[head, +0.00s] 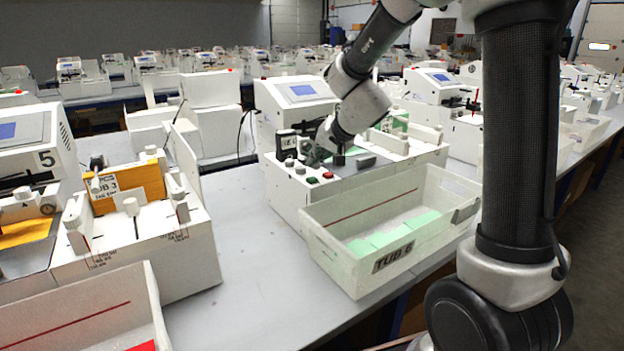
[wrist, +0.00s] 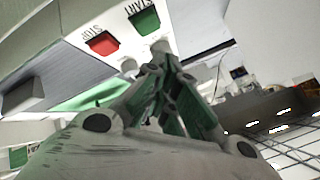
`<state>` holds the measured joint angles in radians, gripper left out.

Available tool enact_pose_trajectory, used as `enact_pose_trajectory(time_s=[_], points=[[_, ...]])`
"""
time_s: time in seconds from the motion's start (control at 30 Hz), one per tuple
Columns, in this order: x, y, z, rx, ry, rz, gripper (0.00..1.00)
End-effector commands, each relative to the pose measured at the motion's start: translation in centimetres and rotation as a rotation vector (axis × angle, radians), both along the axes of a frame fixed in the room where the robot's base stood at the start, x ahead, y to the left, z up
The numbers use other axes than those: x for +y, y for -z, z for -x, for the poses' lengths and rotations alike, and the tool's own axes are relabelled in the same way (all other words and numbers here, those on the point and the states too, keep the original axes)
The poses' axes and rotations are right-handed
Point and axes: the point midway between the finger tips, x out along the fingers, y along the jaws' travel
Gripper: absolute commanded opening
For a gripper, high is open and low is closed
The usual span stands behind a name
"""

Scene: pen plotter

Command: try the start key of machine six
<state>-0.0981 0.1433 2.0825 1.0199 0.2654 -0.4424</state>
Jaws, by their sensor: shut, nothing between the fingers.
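Machine six (head: 290,195) is the white machine in the middle of the head view, behind the tub marked TUB 6 (head: 385,262). My gripper (head: 314,158) is shut and empty, just behind the keys in the head view. In the wrist view its fingertips (wrist: 158,62) are beside the start key, close to a grey knob (wrist: 160,46). I see no contact with the key.
Pale green sheets (head: 395,232) lie in the tub. Machine 5 (head: 30,150) is at the left. The grey bench (head: 240,240) is clear between the machines.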

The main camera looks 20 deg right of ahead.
Motion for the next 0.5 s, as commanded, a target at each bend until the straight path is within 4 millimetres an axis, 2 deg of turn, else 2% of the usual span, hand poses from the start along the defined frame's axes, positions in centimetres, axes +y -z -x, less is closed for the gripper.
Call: enact_pose_trajectory(time_s=[0.23, 0.5], points=[[0.0, -2.5, 0.0, -0.003, -0.001, 0.0, 0.0], [0.0, -3.3, 0.0, 0.0, 0.001, 0.001, 0.0]])
